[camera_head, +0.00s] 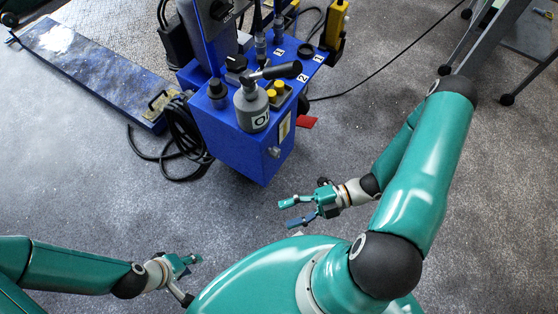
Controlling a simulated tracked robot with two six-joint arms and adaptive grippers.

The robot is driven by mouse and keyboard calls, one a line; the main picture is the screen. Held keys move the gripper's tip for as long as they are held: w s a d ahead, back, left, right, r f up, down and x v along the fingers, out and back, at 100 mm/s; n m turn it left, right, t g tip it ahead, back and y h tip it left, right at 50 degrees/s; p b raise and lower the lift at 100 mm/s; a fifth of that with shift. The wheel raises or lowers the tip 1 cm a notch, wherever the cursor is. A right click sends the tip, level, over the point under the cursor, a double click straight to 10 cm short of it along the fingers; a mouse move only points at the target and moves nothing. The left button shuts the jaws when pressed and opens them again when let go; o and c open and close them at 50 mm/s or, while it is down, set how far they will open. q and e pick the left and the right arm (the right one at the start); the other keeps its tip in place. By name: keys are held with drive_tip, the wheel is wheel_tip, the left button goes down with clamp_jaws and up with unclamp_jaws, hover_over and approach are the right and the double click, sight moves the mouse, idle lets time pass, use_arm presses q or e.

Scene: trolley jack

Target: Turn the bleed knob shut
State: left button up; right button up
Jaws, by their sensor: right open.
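A blue machine (222,138) stands at the upper middle. A small silver knob (275,152) sticks out of its front face. A black round knob (236,63) sits on its top. I cannot tell which of them is the bleed knob, or how far either is turned. My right gripper (291,213) is open and empty over the floor, in front of and below the machine, apart from it. My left gripper (187,276) is at the lower left, far from the machine and partly hidden by my body, so its jaw opening is unclear.
A grey bottle (250,108) and a black-handled lever (282,71) stand on the machine's top. Black cables (183,140) coil at its left. A blue ramp (92,68) lies at the upper left. A wheeled frame (512,50) stands upper right. The floor between is clear.

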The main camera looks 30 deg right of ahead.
drive_tip(key=w+d+f+m+t+h+b, duration=0.3)
drive_tip(key=d+m+t, duration=0.5)
drive_tip(key=m, duration=0.4)
drive_tip(key=m+t+h+b, duration=0.1)
drive_tip(key=m+t+h, duration=0.3)
drive_tip(key=m, duration=0.5)
approach(280, 152)
use_arm(q)
wheel_tip(280, 152, down, 8)
drive_tip(key=b, duration=0.1)
drive_tip(key=shift+a+r+b, duration=0.15)
drive_tip(key=shift+a+b, duration=0.1)
drive_tip(key=shift+b, duration=0.15)
use_arm(e)
drive_tip(key=shift+g+h, duration=0.3)
drive_tip(key=shift+g, duration=0.1)
drive_tip(key=x, duration=1.1)
drive_tip(key=shift+s+a+r, duration=0.1)
drive_tip(key=shift+a+r, duration=0.2)
drive_tip(key=shift+a, duration=0.1)
use_arm(q)
drive_tip(key=shift+s, duration=0.15)
